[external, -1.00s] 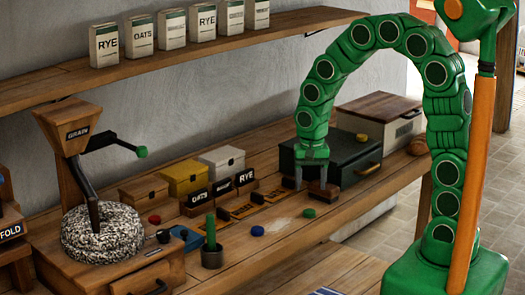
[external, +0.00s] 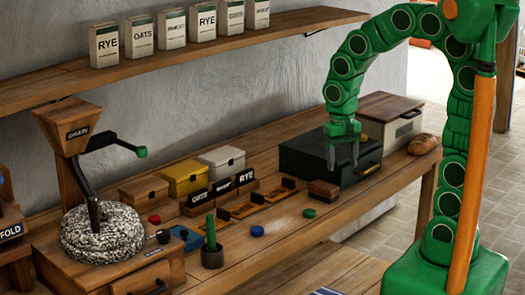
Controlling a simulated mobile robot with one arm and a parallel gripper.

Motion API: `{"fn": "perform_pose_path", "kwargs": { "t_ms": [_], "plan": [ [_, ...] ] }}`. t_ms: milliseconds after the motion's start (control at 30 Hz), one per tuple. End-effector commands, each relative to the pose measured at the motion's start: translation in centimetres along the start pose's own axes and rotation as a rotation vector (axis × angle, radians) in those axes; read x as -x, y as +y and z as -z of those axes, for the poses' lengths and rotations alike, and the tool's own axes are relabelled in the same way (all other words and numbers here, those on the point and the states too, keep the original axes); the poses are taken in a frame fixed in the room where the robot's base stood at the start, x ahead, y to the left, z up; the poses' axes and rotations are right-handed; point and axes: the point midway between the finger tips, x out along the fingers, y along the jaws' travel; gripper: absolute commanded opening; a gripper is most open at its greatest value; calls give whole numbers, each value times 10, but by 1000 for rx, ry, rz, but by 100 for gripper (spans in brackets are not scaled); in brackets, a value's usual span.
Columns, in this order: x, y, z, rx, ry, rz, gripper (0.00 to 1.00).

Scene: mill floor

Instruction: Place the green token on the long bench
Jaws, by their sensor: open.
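The green token (external: 309,213) lies flat on the long bench (external: 280,241), near its front edge. A brown block (external: 323,190) sits on the bench below my gripper.
The dark drawer box (external: 310,162) stands at the back right, with a yellow token (external: 362,137) on top. A bread loaf (external: 423,144) lies at the bench's right end. The grain mill (external: 68,142), a dark cup (external: 212,257) and small labelled boxes stand to the left.

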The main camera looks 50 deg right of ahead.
Motion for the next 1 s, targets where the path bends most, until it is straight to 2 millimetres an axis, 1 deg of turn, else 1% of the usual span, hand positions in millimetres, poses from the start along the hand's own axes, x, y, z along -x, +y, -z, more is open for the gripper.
{"fn": "perform_pose_path", "kwargs": {
  "t_ms": [33, 200, 500, 700, 833, 1000],
  "plan": [
    [6, 9, -11, 29, -2, -2, 63],
    [18, 36, -44, 145, -21, -11, 63],
    [31, 82, -106, 347, -60, -22, 63],
    [33, 108, -142, 458, -84, -27, 63],
    [33, 116, -155, 501, -93, -26, 63],
    [33, 119, -160, 521, -97, -25, 63]
  ]
}}
